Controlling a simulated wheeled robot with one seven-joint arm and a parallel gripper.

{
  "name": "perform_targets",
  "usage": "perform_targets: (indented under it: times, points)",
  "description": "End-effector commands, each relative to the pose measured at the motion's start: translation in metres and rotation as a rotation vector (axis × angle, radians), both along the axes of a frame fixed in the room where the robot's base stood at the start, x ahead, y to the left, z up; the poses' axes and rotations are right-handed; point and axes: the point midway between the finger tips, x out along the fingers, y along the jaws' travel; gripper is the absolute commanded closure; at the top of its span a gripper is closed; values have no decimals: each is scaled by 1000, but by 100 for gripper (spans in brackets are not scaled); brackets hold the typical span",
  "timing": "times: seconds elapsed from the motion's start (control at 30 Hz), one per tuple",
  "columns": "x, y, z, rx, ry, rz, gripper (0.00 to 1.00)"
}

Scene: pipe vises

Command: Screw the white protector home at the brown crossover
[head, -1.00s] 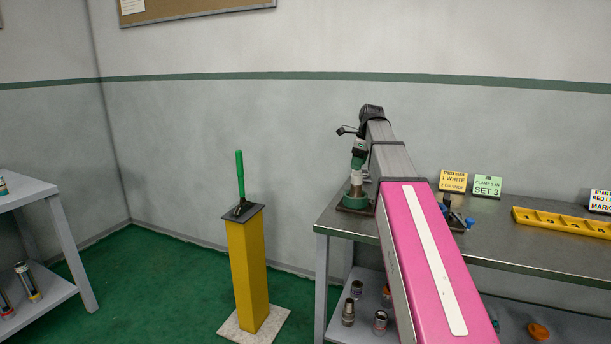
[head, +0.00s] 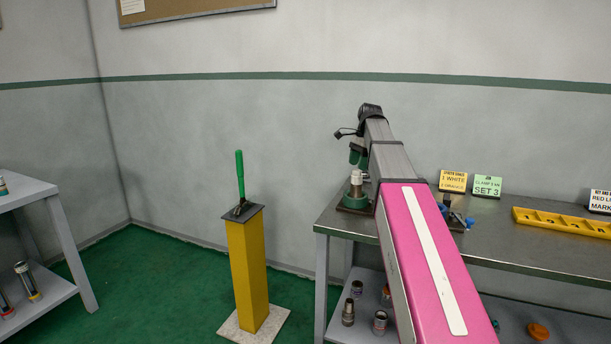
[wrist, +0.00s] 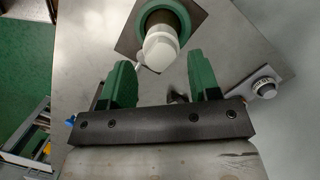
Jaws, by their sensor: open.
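The white protector (head: 356,178) sits upright on top of a short brownish pipe piece held in a green round vise (head: 355,198) at the left end of the bench. In the wrist view the white protector (wrist: 160,48) shows just beyond my fingertips, with the green ring of the vise (wrist: 146,14) around the pipe below. My gripper (wrist: 160,72) is open, its two green fingers apart and empty. In the head view my gripper (head: 357,156) is just above the protector. How far the protector is screwed on cannot be told.
The steel bench (head: 540,250) also carries a second vise (head: 455,220) partly behind my arm, a yellow holed rack (head: 560,222) and small signs (head: 453,181). A yellow post (head: 248,275) with a green handle stands left of the bench. Several fittings lie on the lower shelf.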

Motion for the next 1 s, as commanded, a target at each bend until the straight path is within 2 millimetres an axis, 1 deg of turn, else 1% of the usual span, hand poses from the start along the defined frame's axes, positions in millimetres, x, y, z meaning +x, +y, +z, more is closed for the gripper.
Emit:
perform_targets:
  times: [0.23,0.5,0.73,0.9,1.0]
  points:
    - [1,0,0,-1,0,111,44]
    - [2,1,0,0,1,399,44]
    - [2,2,0,0,0,508,44]
    - [2,2,0,0,-3,638,44]
    - [2,2,-1,-1,-5,674,44]
